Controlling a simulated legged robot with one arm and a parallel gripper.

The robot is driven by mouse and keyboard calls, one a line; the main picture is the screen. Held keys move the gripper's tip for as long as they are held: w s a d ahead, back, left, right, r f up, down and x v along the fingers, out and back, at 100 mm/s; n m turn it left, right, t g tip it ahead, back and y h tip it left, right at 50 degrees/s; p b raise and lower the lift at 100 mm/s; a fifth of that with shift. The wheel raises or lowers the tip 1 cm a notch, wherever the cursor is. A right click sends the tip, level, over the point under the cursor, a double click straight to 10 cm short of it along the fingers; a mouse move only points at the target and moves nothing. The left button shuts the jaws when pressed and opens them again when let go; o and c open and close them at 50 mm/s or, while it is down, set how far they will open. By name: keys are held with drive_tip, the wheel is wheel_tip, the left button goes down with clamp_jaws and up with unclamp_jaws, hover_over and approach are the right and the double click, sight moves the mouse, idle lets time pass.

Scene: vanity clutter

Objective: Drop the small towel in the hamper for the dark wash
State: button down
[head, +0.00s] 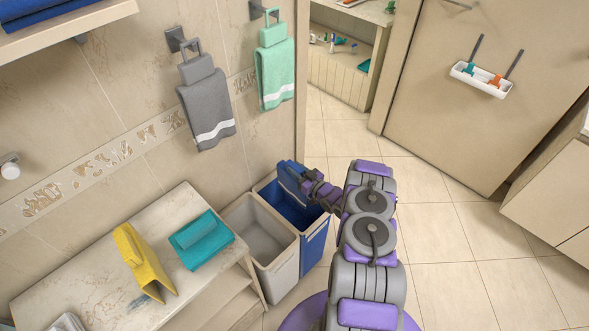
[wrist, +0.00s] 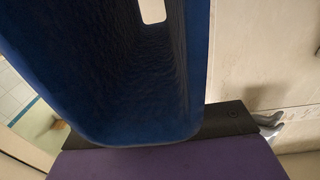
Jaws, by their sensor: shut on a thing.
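My gripper (head: 306,180) is over the blue hamper (head: 318,238), near its back part. It is shut on a dark blue small towel (wrist: 150,85), which fills much of the wrist view and has a pale opening near the top. In the head view the towel (head: 291,174) shows only as a dark blue piece at the gripper's tip, hard to tell from the blue hamper's inside. I cannot tell whether it touches the hamper's wall. A pale grey hamper (head: 285,268) stands beside the blue one, to its left, and looks empty.
A marble-topped bench (head: 95,262) at left bears a yellow cloth (head: 148,262) and a teal cloth (head: 202,240). Grey (head: 207,108) and mint (head: 276,73) towels hang on the wall above. The tiled floor (head: 450,250) at right is clear.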

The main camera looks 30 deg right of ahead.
drive_tip(key=f, duration=0.1)
drive_tip(key=f+b, duration=0.2)
drive_tip(key=f, duration=0.1)
drive_tip(key=shift+a, duration=0.25)
drive_tip(key=shift+f, duration=0.35)
drive_tip(key=c, duration=1)
unclamp_jaws()
drive_tip(key=shift+d, duration=0.2)
drive_tip(key=shift+o, duration=1.3)
drive_tip(key=shift+a, duration=0.25)
drive_tip(key=p+v, duration=0.4)
drive_tip(key=v, duration=1.3)
drive_tip(key=shift+s, duration=0.15)
drive_tip(key=shift+d, duration=0.1)
